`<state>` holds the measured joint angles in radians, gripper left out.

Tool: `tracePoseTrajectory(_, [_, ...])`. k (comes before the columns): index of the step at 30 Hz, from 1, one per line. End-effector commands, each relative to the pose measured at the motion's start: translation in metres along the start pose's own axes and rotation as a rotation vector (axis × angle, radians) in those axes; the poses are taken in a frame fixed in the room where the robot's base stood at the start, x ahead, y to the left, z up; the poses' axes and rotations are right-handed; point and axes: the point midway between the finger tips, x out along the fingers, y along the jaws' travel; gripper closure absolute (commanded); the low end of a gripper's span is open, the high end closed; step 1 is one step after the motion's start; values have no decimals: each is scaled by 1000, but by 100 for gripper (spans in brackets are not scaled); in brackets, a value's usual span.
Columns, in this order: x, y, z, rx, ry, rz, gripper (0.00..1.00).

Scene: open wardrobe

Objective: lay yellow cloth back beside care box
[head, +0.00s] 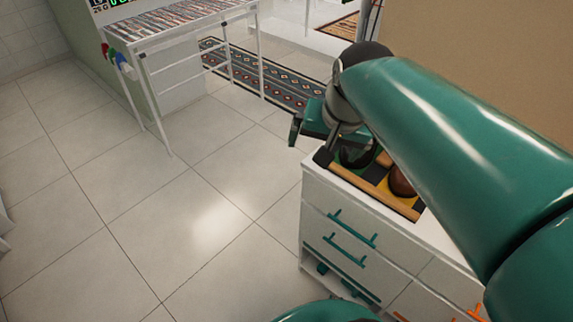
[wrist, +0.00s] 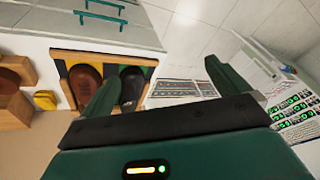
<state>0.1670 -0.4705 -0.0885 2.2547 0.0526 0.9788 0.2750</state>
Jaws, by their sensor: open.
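The yellow cloth (wrist: 45,100) is a small folded pad. It lies on the white cabinet top in the wrist view, between the wooden care box (wrist: 12,108) at the left edge and the shoe tray. It does not touch my gripper. I cannot make out the cloth or the care box in the head view, where my arm covers part of the cabinet top. My gripper (wrist: 162,70) is open with nothing between its fingers. In the head view my gripper (head: 309,140) is at the far left end of the cabinet, by the tray.
A wood-edged tray (head: 372,190) with brown and black shoes stands on the white drawer cabinet (head: 330,213); it shows in the wrist view (wrist: 110,60) behind one finger. A white rack table (head: 180,22) and patterned rug (head: 270,82) lie beyond. The tiled floor is clear.

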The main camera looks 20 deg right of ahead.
Motion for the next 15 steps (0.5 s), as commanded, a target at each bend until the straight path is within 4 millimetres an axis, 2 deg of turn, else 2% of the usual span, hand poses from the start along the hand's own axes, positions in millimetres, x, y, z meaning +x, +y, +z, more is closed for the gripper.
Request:
tracePoseTrajectory(1, [-2,-11,23,-113,20,-16,0])
tracePoseTrajectory(3, [-3,-21,50,-259,45,-27,0])
tracePoseTrajectory(6, [-1,-28,79,-423,75,-37,0])
tracePoseTrajectory(10, [1,-32,97,-533,98,-40,0])
tracePoseTrajectory(15, [2,-32,100,-552,100,-39,0])
